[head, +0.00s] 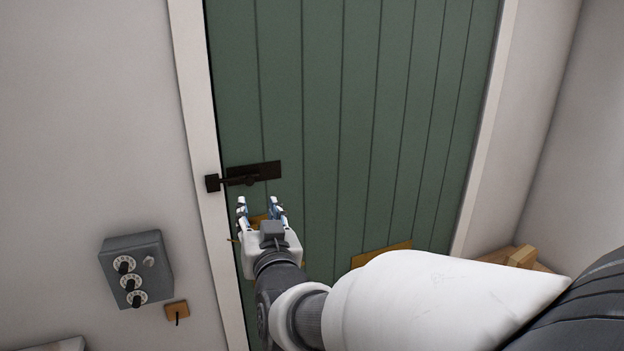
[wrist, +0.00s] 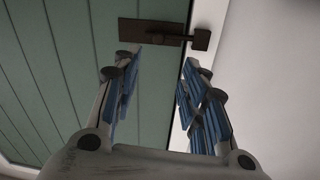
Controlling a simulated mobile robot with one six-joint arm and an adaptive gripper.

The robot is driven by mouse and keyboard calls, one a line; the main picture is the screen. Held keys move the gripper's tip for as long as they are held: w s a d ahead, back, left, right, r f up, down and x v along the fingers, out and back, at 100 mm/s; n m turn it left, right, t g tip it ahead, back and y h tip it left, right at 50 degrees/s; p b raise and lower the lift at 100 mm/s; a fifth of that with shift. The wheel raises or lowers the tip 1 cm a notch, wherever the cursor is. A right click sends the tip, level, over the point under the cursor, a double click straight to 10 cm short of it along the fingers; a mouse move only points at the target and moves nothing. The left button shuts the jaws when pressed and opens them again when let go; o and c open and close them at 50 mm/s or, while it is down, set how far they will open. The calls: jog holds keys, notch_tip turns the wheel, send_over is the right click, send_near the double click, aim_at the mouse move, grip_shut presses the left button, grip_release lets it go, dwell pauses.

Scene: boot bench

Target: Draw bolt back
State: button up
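The dark bolt (head: 243,180) is mounted on the left edge of the green plank door (head: 340,100). Its bar reaches across to the keeper (head: 212,183) on the white door frame. A small knob shows below the bar. My gripper (head: 260,205) is open and empty, just below the bolt and apart from it in the head view. In the wrist view the bolt's backplate (wrist: 150,32) and the keeper (wrist: 201,39) lie beyond the spread fingertips (wrist: 165,58). The backplate's lower edge is close to the left fingertip there; whether they touch I cannot tell.
A grey box with several dials (head: 136,270) is on the wall left of the door, with a small wooden hook plate (head: 177,311) beside it. The white door frame (head: 203,130) runs along the door's left edge. A wooden piece (head: 522,256) stands at lower right.

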aim_at(250, 182)
jog(key=x, duration=1.4)
jog(key=shift+w+b, duration=0.3)
jog(key=shift+c, duration=0.5)
grip_shut()
